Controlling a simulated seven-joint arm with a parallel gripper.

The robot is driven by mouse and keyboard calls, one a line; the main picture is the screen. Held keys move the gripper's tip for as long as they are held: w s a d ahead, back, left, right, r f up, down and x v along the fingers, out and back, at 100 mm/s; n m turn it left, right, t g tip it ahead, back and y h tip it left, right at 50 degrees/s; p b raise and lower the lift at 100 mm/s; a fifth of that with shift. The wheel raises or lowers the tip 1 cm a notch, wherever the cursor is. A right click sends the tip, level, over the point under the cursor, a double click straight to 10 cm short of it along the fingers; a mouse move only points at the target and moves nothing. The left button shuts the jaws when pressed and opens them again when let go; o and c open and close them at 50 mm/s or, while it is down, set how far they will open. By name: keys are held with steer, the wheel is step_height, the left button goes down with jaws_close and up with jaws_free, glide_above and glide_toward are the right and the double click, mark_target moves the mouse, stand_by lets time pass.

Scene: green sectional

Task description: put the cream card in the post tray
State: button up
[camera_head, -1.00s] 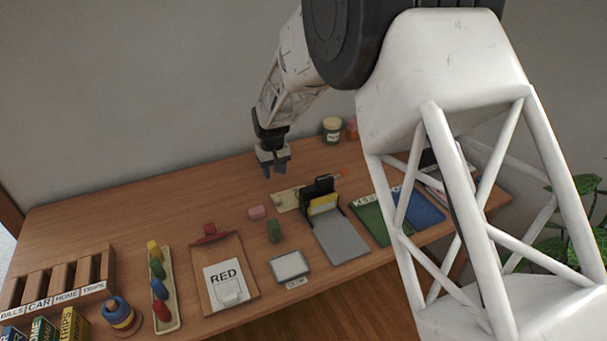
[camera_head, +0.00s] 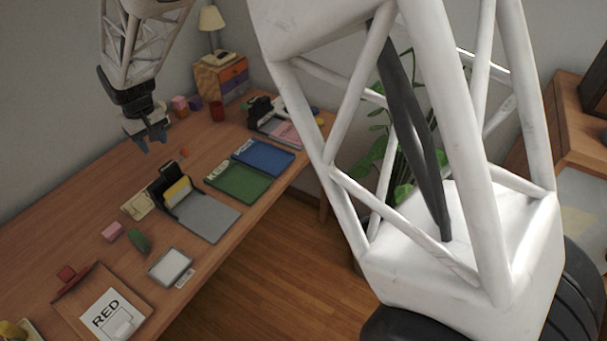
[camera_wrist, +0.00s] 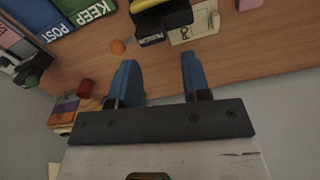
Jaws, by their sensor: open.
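A cream card (camera_head: 138,205) lies on the desk behind a black holder (camera_head: 168,190) with a yellow card in it. In the wrist view the cream card (camera_wrist: 206,24) shows beside the holder, with lettering only partly readable. The blue post tray (camera_head: 263,157) lies flat farther right along the desk; its POST label shows in the wrist view (camera_wrist: 36,18). My gripper (camera_head: 150,138) hangs above the back of the desk, apart from the card. Its blue fingers (camera_wrist: 158,75) are open with nothing between them.
A green KEEP tray (camera_head: 238,182) lies between the post tray and a grey tray (camera_head: 208,218). A pink block (camera_head: 111,232), a green object (camera_head: 138,241) and a white-topped pad (camera_head: 170,266) are left of it. A red cup (camera_head: 217,111) stands behind.

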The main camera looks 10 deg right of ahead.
steer(key=s+d+r+m, duration=0.1)
steer(key=s+d+r, duration=0.3)
steer(key=d, duration=0.4)
steer(key=s+d+r+m+t, duration=0.1)
steer(key=s+d+r, duration=0.35)
steer(key=d, duration=0.35)
steer(key=s+d+r+m, duration=0.1)
steer(key=s+d+r, duration=0.3)
steer(key=d, duration=0.4)
steer(key=s+d+m, duration=0.2)
steer(key=s+d, duration=0.6)
steer(key=s, duration=0.3)
steer(key=s+d+m+t, duration=0.1)
steer(key=s+d+m, duration=0.1)
steer(key=s+d, duration=0.6)
steer(key=s+f, duration=0.1)
steer(key=s, duration=0.3)
steer(key=shift+s, duration=0.25)
steer(key=o, duration=0.6)
steer(key=shift+c, duration=0.2)
steer(key=shift+w+r, duration=0.1)
steer(key=shift+w, duration=0.05)
